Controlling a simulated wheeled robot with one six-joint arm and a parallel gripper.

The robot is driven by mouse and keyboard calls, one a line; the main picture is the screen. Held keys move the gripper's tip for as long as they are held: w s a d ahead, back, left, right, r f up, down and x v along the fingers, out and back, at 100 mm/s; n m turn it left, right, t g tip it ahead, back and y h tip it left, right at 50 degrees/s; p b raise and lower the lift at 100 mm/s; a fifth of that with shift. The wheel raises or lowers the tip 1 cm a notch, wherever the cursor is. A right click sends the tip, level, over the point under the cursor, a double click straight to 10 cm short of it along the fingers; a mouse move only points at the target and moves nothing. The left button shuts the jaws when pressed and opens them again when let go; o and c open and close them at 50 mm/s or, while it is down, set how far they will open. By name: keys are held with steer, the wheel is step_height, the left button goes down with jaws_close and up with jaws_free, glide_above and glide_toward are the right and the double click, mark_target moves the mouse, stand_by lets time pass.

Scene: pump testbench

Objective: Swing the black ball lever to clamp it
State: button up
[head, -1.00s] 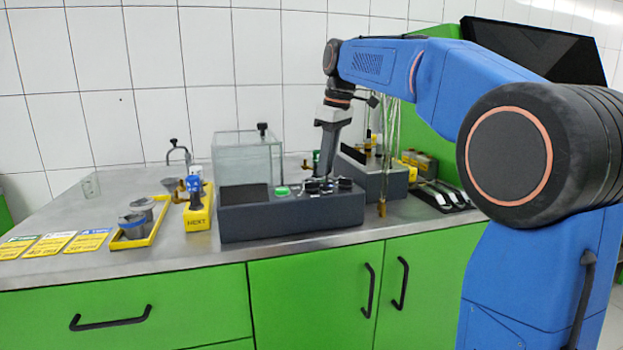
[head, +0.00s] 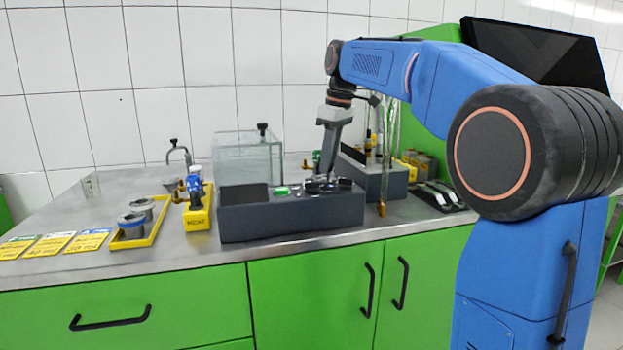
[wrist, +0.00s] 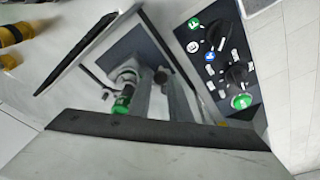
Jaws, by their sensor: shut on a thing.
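My gripper (head: 323,181) is at the top of the dark grey console (head: 290,220), tilted, with its tips low among the black parts there. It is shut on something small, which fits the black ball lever. The ball and its exact angle are too small and hidden to tell. In the wrist view the console's panel (wrist: 208,62) shows on the right, with black knobs (wrist: 237,74) and a green button (wrist: 241,101).
A clear glass tank (head: 240,158) stands behind the console. Left of it are a yellow block (head: 197,218) with a blue-topped fitting and a yellow tray (head: 137,240) with metal cups. Another dark unit (head: 385,182) stands at the right.

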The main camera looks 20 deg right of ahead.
steer(key=shift+w, duration=0.15)
steer(key=shift+w+d, duration=0.2)
steer(key=shift+w, duration=0.35)
steer(key=o, duration=1.3)
steer(key=shift+r, duration=2.95)
